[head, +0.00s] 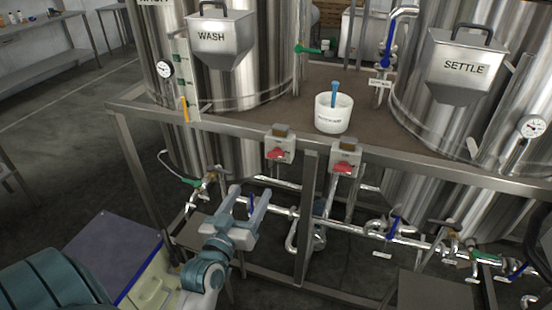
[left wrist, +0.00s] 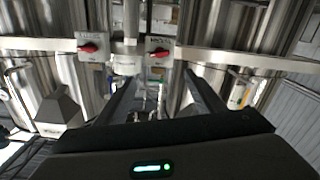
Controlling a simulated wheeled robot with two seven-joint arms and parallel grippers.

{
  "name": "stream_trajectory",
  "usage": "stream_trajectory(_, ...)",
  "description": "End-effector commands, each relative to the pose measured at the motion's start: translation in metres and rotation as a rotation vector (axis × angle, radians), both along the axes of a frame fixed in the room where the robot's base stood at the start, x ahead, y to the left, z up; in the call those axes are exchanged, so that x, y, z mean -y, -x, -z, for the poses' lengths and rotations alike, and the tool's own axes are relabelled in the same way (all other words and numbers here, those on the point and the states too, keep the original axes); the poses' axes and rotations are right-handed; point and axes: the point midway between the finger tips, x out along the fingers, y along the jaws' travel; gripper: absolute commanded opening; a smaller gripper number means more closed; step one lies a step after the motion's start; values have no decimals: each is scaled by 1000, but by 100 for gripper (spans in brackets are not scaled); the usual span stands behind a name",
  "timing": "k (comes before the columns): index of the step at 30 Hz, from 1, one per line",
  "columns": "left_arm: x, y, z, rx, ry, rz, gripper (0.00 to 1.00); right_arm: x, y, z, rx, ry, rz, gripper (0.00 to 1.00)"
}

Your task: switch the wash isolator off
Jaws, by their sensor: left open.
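Two grey isolator boxes with red handles hang on the front rail of the tank frame. The left isolator (head: 280,150), on the WASH tank's side, and the right isolator (head: 345,157) both have handles lying roughly crosswise. Their labels are too small to read. The wrist view looks turned over: the left isolator shows there (left wrist: 158,52), and the right isolator too (left wrist: 90,48). My left gripper (head: 250,194) is open and empty, below and left of the left isolator in the head view, apart from both boxes. Its fingers also show in the wrist view (left wrist: 160,88).
The metal rail (head: 400,167) runs across the front of the frame. Pipes with valves (head: 395,230) lie beneath it. A white tub (head: 333,112) with a blue-handled tool stands on the deck between the WASH hopper (head: 220,40) and SETTLE hopper (head: 465,70).

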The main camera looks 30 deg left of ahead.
Motion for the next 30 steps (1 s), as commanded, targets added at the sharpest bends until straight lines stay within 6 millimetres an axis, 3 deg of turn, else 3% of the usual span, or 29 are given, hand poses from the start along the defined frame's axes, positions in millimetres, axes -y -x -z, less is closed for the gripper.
stream_trajectory(8,0,-3,0,-1,0,0,62,0,0,-1,0,0,0,31)
stream_trajectory(14,-4,-17,-1,0,0,1,62,0,0,-5,0,0,0,31)
stream_trajectory(30,-25,-104,-2,0,1,1,62,0,0,-28,-1,0,0,31)
